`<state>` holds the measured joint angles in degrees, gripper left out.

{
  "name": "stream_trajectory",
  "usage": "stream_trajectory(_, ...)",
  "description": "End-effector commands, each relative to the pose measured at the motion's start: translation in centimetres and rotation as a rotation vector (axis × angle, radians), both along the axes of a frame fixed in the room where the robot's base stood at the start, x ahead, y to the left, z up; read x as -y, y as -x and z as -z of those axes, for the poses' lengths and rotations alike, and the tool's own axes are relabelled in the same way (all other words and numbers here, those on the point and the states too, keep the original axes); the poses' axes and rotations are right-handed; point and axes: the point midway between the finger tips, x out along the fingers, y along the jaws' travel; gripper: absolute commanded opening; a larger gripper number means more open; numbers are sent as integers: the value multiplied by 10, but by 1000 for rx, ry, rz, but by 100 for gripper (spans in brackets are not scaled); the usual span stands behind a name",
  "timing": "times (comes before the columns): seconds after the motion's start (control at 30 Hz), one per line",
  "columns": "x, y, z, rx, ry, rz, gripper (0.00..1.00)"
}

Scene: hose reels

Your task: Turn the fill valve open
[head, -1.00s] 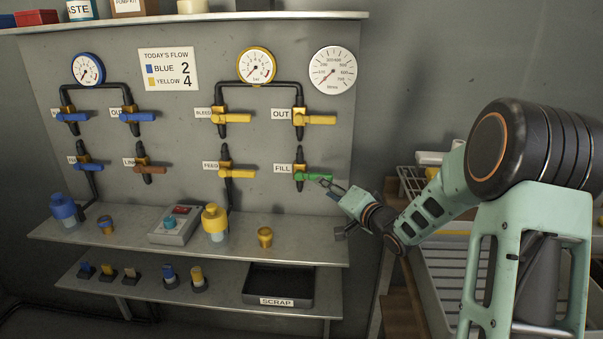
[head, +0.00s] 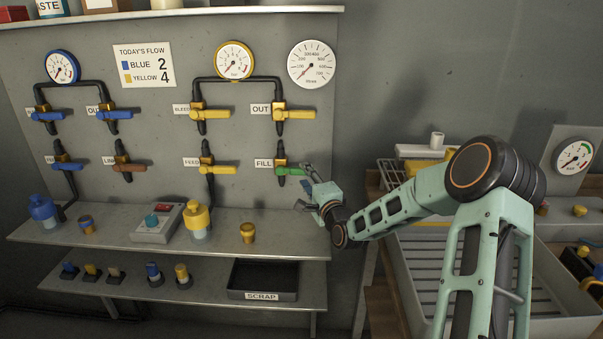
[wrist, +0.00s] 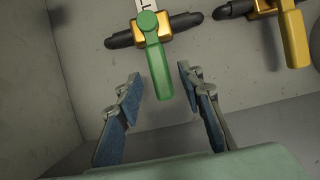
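The fill valve's green handle (head: 289,172) is beside the FILL label (head: 263,163) on the panel. It points right, crosswise to its vertical black pipe. In the wrist view the green handle (wrist: 158,65) runs from its brass body (wrist: 176,40) down toward my fingers. My gripper (head: 306,178) is just right of the handle's free end in the head view. In the wrist view my gripper (wrist: 160,78) is open, with one finger on each side of the handle's tip and visible gaps. Whether the tip lies fully between the pads in depth is unclear.
The yellow OUT valve (head: 295,114) is just above, and the yellow FEED valve (head: 215,169) is to the left. A shelf (head: 280,243) with bottles and a control box runs below. A slatted tray (head: 410,285) stands to the right under my arm.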

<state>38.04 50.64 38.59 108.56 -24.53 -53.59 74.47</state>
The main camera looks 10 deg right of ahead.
Motion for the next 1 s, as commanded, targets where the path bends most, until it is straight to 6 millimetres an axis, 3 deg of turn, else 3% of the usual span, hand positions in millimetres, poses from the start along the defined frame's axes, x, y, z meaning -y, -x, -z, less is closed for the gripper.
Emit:
stream_trajectory(0.1, -4, -17, 0, 0, 0, -1, 35)
stream_trajectory(0.3, -7, -34, 0, -1, 1, -1, 35)
stream_trajectory(0.67, -8, -38, 0, -1, 1, -1, 35)
stream_trajectory(1.0, -8, -38, 0, -1, 1, -1, 0)
